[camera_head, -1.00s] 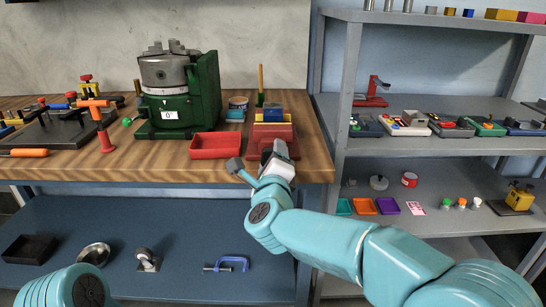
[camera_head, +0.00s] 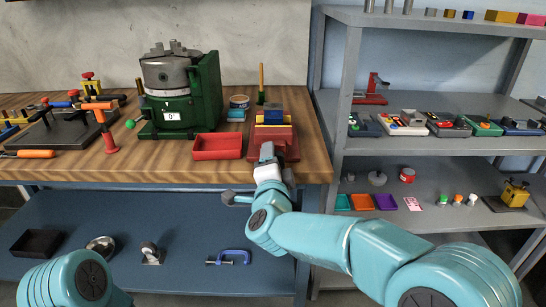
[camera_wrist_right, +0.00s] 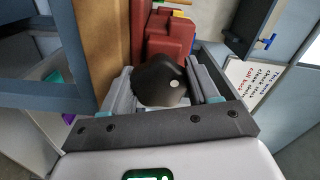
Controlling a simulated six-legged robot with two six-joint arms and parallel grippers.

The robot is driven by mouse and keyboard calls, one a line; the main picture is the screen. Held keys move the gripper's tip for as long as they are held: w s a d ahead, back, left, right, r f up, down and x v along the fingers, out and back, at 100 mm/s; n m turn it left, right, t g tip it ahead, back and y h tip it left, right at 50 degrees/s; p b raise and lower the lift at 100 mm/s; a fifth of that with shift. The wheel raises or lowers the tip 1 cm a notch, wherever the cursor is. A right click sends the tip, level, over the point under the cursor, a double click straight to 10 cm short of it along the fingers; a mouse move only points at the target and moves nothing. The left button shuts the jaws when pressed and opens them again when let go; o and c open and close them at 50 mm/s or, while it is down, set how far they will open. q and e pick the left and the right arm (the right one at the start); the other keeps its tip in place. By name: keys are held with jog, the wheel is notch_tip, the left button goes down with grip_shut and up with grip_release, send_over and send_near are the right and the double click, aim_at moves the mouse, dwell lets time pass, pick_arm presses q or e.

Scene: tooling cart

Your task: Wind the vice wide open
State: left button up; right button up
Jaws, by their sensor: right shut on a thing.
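The red vice (camera_head: 285,151) stands at the front right of the wooden bench, with a blue piece and a yellow piece showing at its back. Its red body also shows in the wrist view (camera_wrist_right: 170,38). My right gripper (camera_head: 267,152) is at the vice's front end. In the wrist view the right gripper (camera_wrist_right: 168,88) is shut on a dark rounded knob (camera_wrist_right: 158,80) in front of the vice. The rest of the handle is hidden behind the knob and fingers. My left arm shows at the lower left of the head view; its gripper is out of view.
A red tray (camera_head: 217,146) lies just left of the vice. A green machine (camera_head: 180,95) stands behind it. A grey shelf (camera_head: 445,146) with several small things is close on the right. A blue clamp (camera_head: 235,254) lies on the lower shelf.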

jog(key=n, duration=0.3)
jog(key=shift+w+d+r+p, duration=0.1)
jog(key=shift+d+r+p, duration=0.1)
jog(key=shift+r+p, duration=0.1)
jog(key=shift+f, duration=0.15)
jog(key=shift+d, duration=0.1)
dwell(0.5)
jog(key=shift+n, duration=0.4)
jog(key=shift+n+p, duration=0.35)
jog(key=shift+n, duration=0.05)
jog(key=shift+n+p, duration=0.3)
jog(key=shift+n, duration=0.5)
jog(key=shift+f, duration=0.1)
